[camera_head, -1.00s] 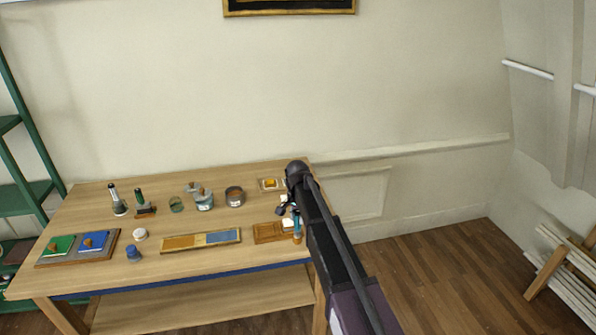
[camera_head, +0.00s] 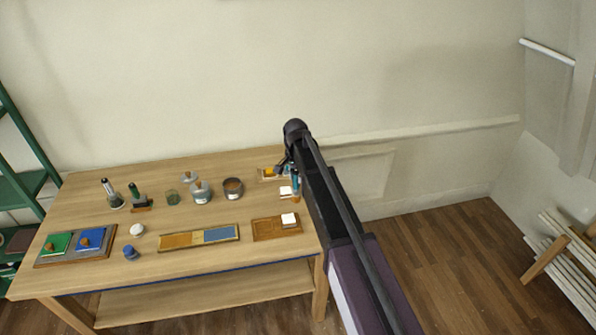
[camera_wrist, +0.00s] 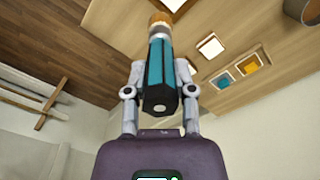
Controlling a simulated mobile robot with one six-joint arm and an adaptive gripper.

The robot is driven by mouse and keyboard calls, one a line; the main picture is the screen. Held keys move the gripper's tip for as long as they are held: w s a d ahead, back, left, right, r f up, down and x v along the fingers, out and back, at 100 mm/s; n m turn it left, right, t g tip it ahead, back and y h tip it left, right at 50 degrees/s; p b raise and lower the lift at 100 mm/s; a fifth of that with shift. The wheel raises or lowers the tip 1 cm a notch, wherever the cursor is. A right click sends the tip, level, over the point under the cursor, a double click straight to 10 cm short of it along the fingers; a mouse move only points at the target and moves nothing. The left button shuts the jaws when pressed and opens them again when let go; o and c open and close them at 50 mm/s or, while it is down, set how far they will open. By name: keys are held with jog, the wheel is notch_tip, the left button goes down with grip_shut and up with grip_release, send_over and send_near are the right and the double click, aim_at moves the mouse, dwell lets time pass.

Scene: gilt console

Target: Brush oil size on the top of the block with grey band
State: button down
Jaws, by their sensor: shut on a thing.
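My gripper (camera_wrist: 160,90) is shut on a teal-handled brush (camera_wrist: 158,68) with a dark butt end. Its orange-brown tip end (camera_wrist: 160,19) points away from the wrist camera. In the head view the brush (camera_head: 296,184) hangs upright over the table's right end. One white-topped block (camera_head: 289,218) sits on the wooden tray (camera_head: 264,229) at the front right. Another white-topped block (camera_head: 285,191) lies behind it, close to the brush; I cannot tell whether they touch. A white-topped block also shows in the wrist view (camera_wrist: 210,45). No grey band can be made out on either.
A small tray with a yellow patch (camera_head: 268,172) is at the back right. A long orange-and-blue tray (camera_head: 199,237), a round tin (camera_head: 233,187), jars and brushes stand farther left. Green and blue blocks lie on a board (camera_head: 74,247). Wall lies behind the table.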

aim_at(296, 189)
dwell(0.3)
jog(key=shift+f+b, duration=1.7)
jog(key=shift+b, duration=0.05)
jog(key=shift+s+f, duration=0.1)
